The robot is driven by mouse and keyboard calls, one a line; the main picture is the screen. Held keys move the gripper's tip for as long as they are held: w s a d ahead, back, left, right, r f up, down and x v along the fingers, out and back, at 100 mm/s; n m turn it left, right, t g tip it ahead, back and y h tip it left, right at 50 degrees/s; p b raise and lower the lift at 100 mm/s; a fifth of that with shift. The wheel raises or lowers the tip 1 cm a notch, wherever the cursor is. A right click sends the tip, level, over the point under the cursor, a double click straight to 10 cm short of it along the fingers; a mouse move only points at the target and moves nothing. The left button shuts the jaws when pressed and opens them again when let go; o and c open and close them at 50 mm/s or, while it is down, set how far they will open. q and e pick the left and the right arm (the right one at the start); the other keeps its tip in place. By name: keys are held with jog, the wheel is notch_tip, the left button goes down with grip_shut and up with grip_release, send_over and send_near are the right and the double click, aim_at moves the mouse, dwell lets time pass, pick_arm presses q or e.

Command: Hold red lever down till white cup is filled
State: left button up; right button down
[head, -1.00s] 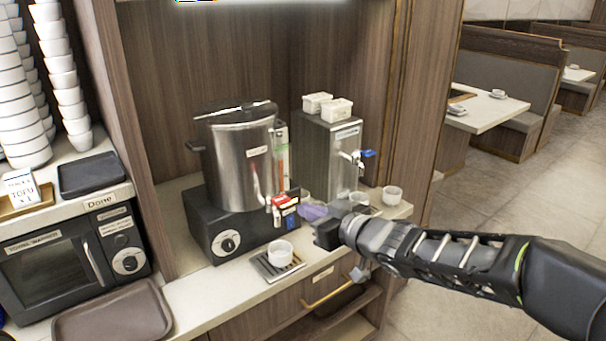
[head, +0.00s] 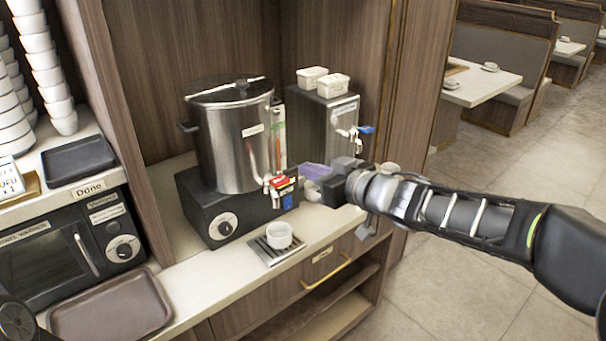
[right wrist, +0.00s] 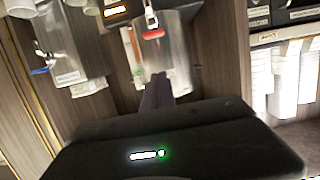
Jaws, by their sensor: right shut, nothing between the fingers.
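The red lever (head: 283,184) sits on the tap at the front of a steel urn (head: 237,140). It also shows in the right wrist view (right wrist: 153,34). The white cup (head: 279,235) stands upright on a small drip tray (head: 262,251) below the tap; its fill level is too small to tell. My right gripper (head: 312,171) is to the right of the lever, apart from it, with purplish fingers shut and empty. The fingers also show in the right wrist view (right wrist: 157,92), pointing toward the urn. My left gripper is not in view.
A second steel dispenser (head: 328,125) with a blue lever (head: 366,130) stands behind my right gripper. A warmer oven (head: 45,255), a brown tray (head: 110,312) and stacked white cups (head: 45,65) are at left. The counter left of the drip tray is clear.

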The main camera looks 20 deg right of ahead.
jog(key=b, duration=0.2)
send_over(274, 180)
jog(key=s+d, duration=0.2)
notch_tip(274, 180, down, 3)
jog(key=shift+s+d+f+b, duration=0.1)
jog(key=shift+f+b, duration=0.1)
jog(key=shift+f, duration=0.35)
jog(key=shift+s+a+f+b, duration=0.1)
jog(key=shift+f+b, duration=0.15)
jog(key=shift+f, duration=0.3)
jog(key=shift+s+d+f+b, duration=0.1)
jog(key=shift+f+b, duration=0.1)
jog(key=shift+f, duration=0.35)
